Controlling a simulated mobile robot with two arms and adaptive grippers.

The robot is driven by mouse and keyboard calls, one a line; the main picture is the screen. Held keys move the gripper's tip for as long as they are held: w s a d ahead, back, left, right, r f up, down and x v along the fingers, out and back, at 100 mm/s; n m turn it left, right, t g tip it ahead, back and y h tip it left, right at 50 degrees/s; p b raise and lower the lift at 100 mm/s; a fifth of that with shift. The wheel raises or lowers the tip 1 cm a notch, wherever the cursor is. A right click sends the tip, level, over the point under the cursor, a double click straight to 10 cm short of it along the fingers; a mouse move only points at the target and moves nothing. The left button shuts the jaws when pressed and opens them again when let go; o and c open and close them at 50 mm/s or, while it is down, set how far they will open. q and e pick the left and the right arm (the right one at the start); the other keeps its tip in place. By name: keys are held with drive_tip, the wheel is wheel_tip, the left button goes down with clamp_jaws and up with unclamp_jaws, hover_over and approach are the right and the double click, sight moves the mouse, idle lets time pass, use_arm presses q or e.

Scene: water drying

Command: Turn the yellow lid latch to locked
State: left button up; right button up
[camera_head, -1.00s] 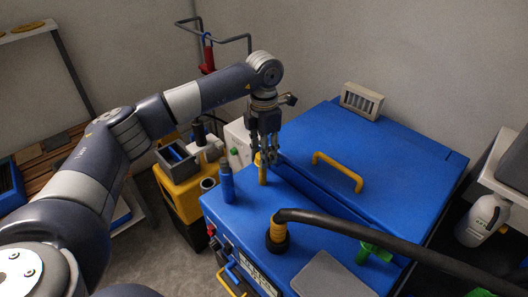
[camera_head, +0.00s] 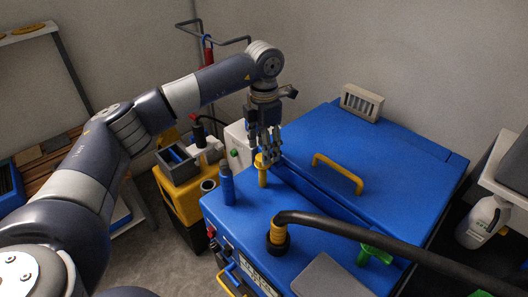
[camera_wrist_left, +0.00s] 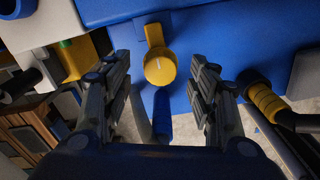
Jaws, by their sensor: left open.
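The yellow lid latch (camera_head: 263,177) stands on the blue machine's top near its far left edge. The left wrist view shows it from above as a round yellow knob (camera_wrist_left: 160,70) with a short yellow arm (camera_wrist_left: 154,34) pointing up in the picture, over a blue block. My left gripper (camera_head: 269,157) points down right at the latch in the head view, and its fingers partly overlap it there. In the left wrist view its two fingers stand apart on either side of the knob, with gaps showing. My right gripper is not in view.
A black hose (camera_head: 350,229) with a yellow collar (camera_head: 278,233) arches over the front of the top. The lid (camera_head: 390,150) carries a yellow handle (camera_head: 340,170). A yellow cart (camera_head: 184,192) stands at left.

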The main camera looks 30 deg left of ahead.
use_arm(q)
wheel_tip(320, 180, up, 10)
drive_tip(key=shift+f, duration=0.25)
idle(0.5)
